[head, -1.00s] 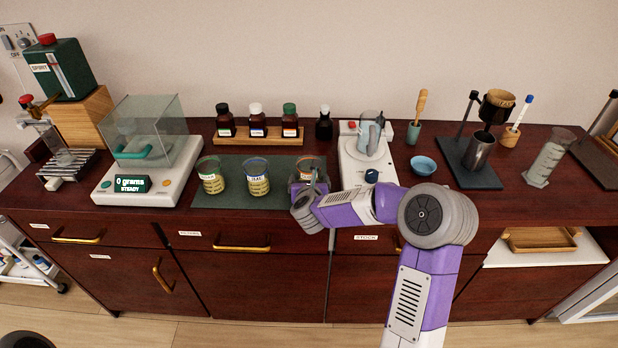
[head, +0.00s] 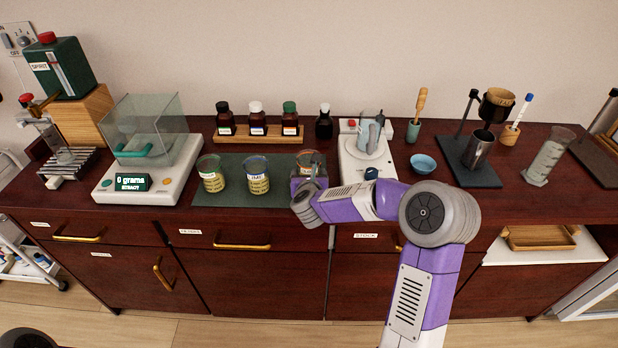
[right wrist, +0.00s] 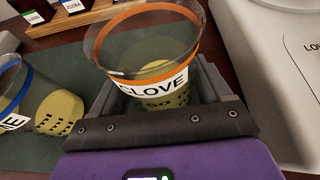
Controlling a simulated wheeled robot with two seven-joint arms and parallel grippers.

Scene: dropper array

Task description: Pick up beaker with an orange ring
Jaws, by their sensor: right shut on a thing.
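The beaker with an orange ring (right wrist: 148,45) is a clear glass labelled CLOVE with yellowish contents. In the head view it (head: 309,158) stands at the right end of the dark green mat (head: 228,166), partly hidden by my right gripper (head: 312,184). In the right wrist view the jaws of my right gripper (right wrist: 165,100) are on both sides of the beaker, shut on it. The beaker with a blue ring (head: 257,177) and the one with a green ring (head: 211,174) stand to its left on the mat. My left gripper is not in view.
A hotplate-like white device (head: 362,172) stands close on the right of the beaker. A wooden rack (head: 258,138) with several bottles is behind the mat. A balance (head: 147,183) with a glass cover is at the left. A blue bowl (head: 423,164) is farther right.

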